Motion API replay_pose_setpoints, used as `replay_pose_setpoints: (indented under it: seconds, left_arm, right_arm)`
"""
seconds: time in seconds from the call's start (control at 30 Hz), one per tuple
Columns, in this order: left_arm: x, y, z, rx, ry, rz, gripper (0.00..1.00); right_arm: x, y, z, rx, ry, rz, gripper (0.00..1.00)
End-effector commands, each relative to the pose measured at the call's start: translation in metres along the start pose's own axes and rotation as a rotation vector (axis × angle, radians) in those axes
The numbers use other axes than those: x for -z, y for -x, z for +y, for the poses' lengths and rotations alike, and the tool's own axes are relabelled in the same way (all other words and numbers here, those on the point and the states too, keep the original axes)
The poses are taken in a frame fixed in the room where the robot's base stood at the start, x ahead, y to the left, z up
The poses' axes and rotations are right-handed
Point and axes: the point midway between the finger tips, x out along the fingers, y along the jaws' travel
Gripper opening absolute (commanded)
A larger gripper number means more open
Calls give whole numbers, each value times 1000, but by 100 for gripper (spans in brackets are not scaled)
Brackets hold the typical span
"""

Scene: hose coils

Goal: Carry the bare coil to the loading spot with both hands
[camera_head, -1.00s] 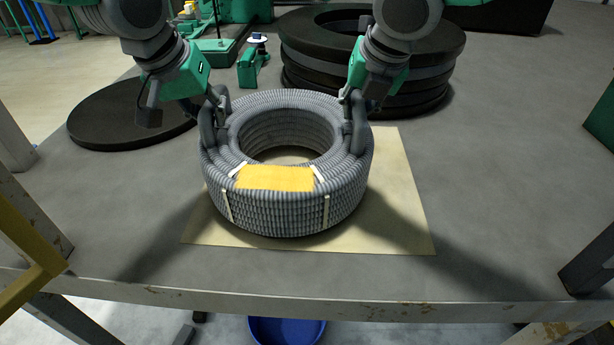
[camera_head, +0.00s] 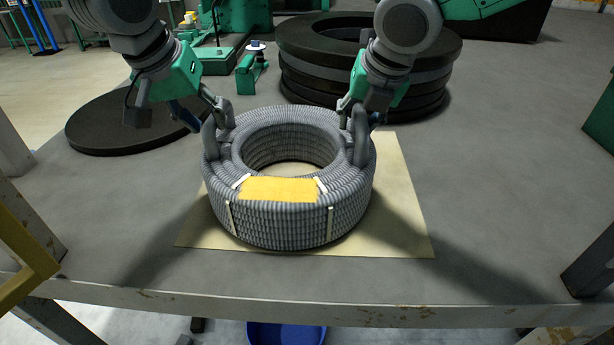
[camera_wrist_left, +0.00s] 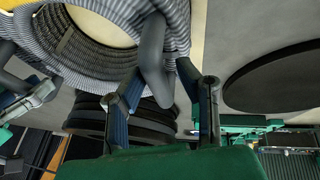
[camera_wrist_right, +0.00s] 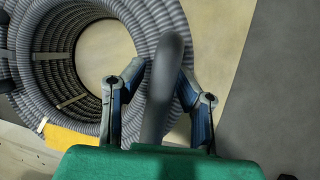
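The grey ribbed hose coil (camera_head: 290,222), with a yellow label and white straps, appears to lie flat on a square beige sheet (camera_head: 405,225). A smooth grey loop stands on each side of it, the left one (camera_head: 209,140) and the right one (camera_head: 361,140). My left gripper (camera_head: 208,114) is at the top of the left loop, fingers spread on both sides of it; the left wrist view shows the loop (camera_wrist_left: 154,55) between them. My right gripper (camera_head: 360,112) is likewise open around the right loop, which the right wrist view shows between its fingers (camera_wrist_right: 163,85).
A flat black disc (camera_head: 120,122) lies behind left and a stack of black rings (camera_head: 430,75) behind right. Small green parts (camera_head: 250,70) stand between them. The grey tabletop (camera_head: 500,170) is clear at right. A blue tub (camera_head: 285,335) is below the front edge.

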Motion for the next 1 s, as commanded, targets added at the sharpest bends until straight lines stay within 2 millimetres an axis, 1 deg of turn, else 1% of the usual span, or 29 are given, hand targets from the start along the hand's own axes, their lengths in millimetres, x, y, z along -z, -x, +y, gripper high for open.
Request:
replay_pose_setpoints:
  seconds: [0.03, 0.2, 0.3, 0.4, 0.57, 0.67, 0.77, 1.0]
  left_arm:
    - [2, 15, 0, -1, 1, 10, 27]
    - [2, 52, 1, 0, 1, 10, 27]
    - [2, 70, 1, 0, 2, 8, 27]
    - [3, 83, 1, 1, 2, 5, 27]
    - [2, 94, 1, 1, 2, 2, 27]
    - [2, 96, 2, 1, 1, 2, 27]
    - [1, 97, 2, 1, 1, 3, 27]
    - [1, 97, 2, 1, 1, 3, 27]
  right_arm:
    - [0, 1, 0, 0, 0, -1, 27]
    - [1, 1, 0, -1, 1, -1, 27]
    - [0, 0, 1, -1, 1, -1, 27]
    - [-1, 0, 1, -1, 1, 0, 27]
    - [-1, 1, 1, -2, 1, 0, 27]
    - [-1, 9, 1, -3, 1, -2, 27]
    - [-1, 26, 1, -3, 0, -4, 27]
    - [-1, 78, 0, -4, -1, -4, 27]
